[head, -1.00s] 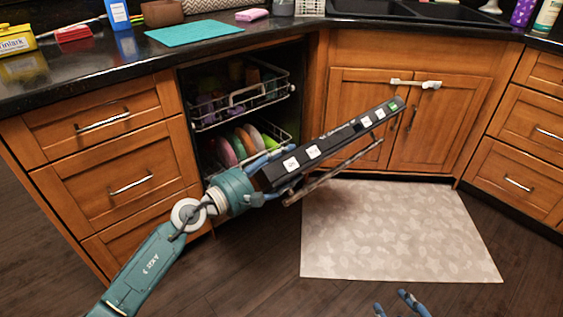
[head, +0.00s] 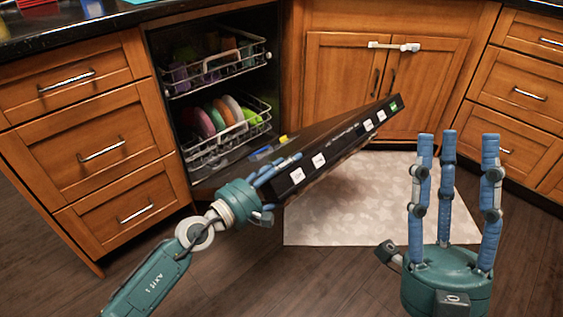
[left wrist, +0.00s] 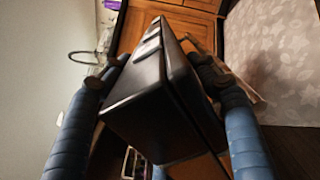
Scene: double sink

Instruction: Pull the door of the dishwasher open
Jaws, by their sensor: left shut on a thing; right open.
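The dishwasher door (head: 335,152) is tilted partway down, its black top edge with white labels pointing up and right. My left gripper (head: 275,182) is shut on the near left corner of the door. In the left wrist view the black door edge (left wrist: 150,95) sits between its blue fingers. My right gripper (head: 455,150) is open and empty at the lower right, fingers pointing up, apart from the door. Inside the dishwasher, the upper rack (head: 225,72) and the lower rack (head: 262,122) hold colourful dishes.
Wooden drawers (head: 100,115) stand left of the dishwasher. A cabinet with a white latch (head: 393,46) across its handles is behind the door. A pale floor mat (head: 345,222) lies beneath and beyond the door. Dark floor around it is clear.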

